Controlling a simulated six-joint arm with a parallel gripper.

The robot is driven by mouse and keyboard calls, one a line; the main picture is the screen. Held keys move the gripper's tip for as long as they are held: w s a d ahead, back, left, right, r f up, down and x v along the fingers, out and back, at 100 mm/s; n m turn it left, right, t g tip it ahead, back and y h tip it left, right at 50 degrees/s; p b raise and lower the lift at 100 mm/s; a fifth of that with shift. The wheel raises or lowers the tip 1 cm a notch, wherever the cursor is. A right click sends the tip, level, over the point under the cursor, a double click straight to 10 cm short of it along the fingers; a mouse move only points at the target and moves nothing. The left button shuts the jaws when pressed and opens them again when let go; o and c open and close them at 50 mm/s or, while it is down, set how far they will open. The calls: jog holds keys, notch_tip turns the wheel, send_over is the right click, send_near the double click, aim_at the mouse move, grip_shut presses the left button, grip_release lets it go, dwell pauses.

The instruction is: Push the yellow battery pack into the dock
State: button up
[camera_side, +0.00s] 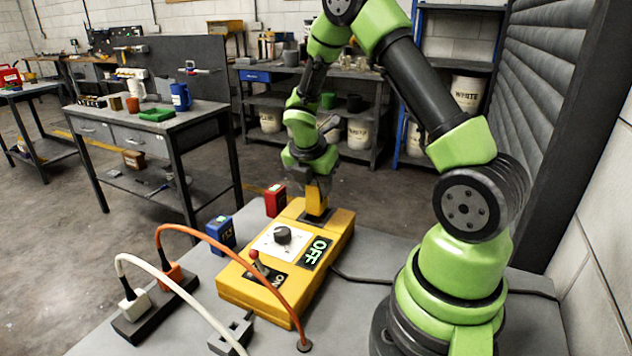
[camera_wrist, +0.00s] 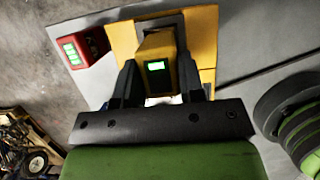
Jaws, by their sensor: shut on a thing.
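The yellow battery pack (camera_wrist: 157,58) is between the two dark fingers of my gripper (camera_wrist: 158,85) in the wrist view, with a lit green display on its end. In the side view the pack (camera_side: 316,195) stands upright under my gripper (camera_side: 312,175), at the dark dock (camera_side: 316,215) on the far end of the yellow control box (camera_side: 342,228). My gripper is shut on the pack. The pack's lower end meets the dock opening, but I cannot tell how deep it sits.
A red pack (camera_side: 275,201) and a blue pack (camera_side: 221,235) stand left of the box. Orange (camera_side: 215,240) and white (camera_side: 170,277) cables arch over the near side.

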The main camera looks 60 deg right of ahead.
aim_at(316, 198)
jog(key=shift+f, duration=1.95)
dwell(0.6)
jog(key=o, duration=1.3)
jog(key=shift+r, duration=0.1)
jog(key=shift+v, duration=3.4)
